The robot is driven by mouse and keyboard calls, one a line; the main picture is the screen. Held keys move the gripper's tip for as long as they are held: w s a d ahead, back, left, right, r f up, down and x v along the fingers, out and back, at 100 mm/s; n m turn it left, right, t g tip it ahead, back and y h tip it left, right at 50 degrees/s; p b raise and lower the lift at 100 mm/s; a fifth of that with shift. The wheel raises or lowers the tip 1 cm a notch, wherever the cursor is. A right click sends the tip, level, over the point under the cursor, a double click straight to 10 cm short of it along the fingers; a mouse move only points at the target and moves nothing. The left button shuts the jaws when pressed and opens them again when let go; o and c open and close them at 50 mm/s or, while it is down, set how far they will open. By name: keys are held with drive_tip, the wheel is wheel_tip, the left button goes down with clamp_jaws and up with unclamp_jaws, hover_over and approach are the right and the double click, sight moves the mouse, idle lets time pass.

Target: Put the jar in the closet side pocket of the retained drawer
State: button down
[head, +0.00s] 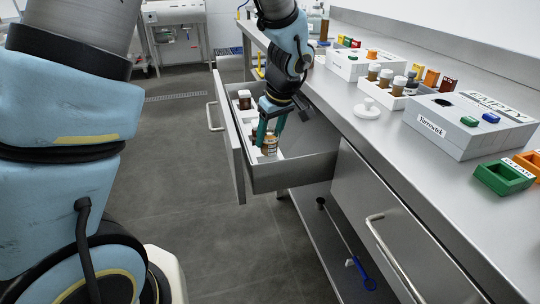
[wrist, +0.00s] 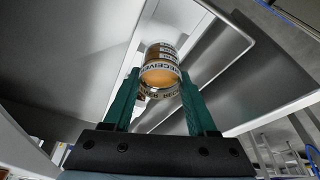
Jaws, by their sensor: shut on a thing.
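My gripper (head: 268,130) is over the open drawer (head: 290,175) under the bench, its green fingers pointing down. It is shut on an amber jar (head: 268,147) with a pale printed label, low inside the drawer. In the wrist view the jar (wrist: 160,75) sits between the two green fingertips (wrist: 160,95), and its label shows the letters "RECEIVER". White dividers line the drawer's left part, and a side pocket (head: 245,117) there holds a brown jar with a white cap (head: 244,97). Whether the held jar touches the drawer floor cannot be told.
The steel bench (head: 365,120) runs along the right. On it are a tray of jars (head: 385,95), a white lid (head: 367,108), a box labelled "EMPTY" (head: 465,125) and a green holder (head: 503,177). A closed drawer (head: 385,215) is nearer.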

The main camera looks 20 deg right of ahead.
sight(269, 151)
drive_tip(key=shift+f, duration=2.55)
drive_tip(key=shift+f+b, duration=0.2)
drive_tip(key=shift+b, duration=0.15)
drive_tip(key=shift+c, duration=1)
unclamp_jaws()
drive_tip(key=shift+r, duration=0.1)
drive_tip(key=shift+r, duration=0.1)
drive_tip(key=a+v, duration=0.1)
drive_tip(key=v, duration=1.1)
drive_tip(key=shift+d+p, duration=0.45)
drive_tip(key=shift+s, duration=0.15)
